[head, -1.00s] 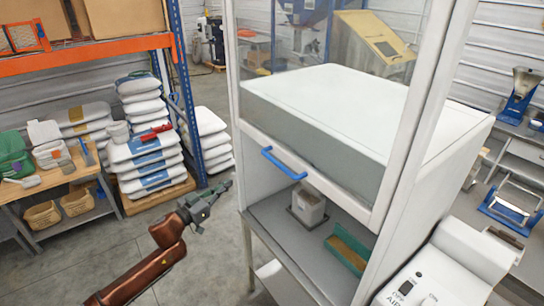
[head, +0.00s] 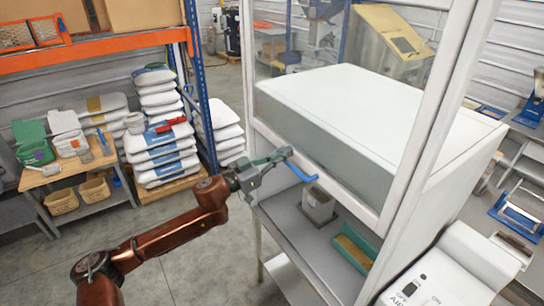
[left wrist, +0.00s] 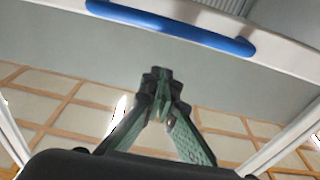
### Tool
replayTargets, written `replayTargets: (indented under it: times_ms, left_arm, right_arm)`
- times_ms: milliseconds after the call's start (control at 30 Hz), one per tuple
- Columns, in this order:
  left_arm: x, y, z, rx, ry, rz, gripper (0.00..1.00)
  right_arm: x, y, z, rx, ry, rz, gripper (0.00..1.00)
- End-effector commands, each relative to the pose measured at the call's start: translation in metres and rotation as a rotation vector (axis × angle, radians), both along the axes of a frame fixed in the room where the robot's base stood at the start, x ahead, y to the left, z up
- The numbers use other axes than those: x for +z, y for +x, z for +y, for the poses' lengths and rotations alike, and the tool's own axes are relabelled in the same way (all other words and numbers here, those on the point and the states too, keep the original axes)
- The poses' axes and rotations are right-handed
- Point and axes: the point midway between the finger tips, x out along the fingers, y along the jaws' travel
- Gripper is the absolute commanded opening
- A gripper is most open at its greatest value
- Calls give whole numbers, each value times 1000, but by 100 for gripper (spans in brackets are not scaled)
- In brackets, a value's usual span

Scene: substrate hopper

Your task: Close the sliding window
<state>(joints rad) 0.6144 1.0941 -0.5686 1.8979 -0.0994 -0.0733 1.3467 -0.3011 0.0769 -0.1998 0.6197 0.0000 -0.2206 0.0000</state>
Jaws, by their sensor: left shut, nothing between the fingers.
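The sliding window (head: 345,108) is a clear pane in a white frame on the front of a white cabinet. It is raised, with an open gap below its bottom rail (head: 335,190). A blue bar handle (head: 301,171) is fixed to that rail; it also shows along the top of the left wrist view (left wrist: 170,27). My left gripper (head: 284,154) is shut and empty, its tips close to the left end of the handle in the head view. In the left wrist view its closed tips (left wrist: 160,75) appear below the handle, apart from it in the picture. Contact cannot be told. My right gripper is out of view.
Inside the cabinet's lower opening stand a grey container (head: 318,205) and a green tray (head: 354,248). A white machine (head: 440,275) stands at the lower right. Stacked bags (head: 160,145) and a wooden table (head: 70,167) stand at the left. The floor between is clear.

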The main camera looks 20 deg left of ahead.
Motion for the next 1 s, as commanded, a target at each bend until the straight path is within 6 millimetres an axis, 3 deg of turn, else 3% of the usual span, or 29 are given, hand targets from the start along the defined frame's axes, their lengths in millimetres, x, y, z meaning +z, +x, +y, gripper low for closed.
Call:
replayTargets:
  times_ms: [67, 400, 800, 1000]
  left_arm:
    - [5, 9, -8, -2, -1, 0, 0]
    - [-33, 4, -3, 1, -2, 3, 0]
    - [-39, 3, 2, 2, 0, 1, 0]
    - [-46, 5, -8, -8, -2, 2, 0]
  right_arm:
    - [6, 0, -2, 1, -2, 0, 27]
    - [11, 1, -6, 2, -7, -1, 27]
    - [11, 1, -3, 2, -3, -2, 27]
    - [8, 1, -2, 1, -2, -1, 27]
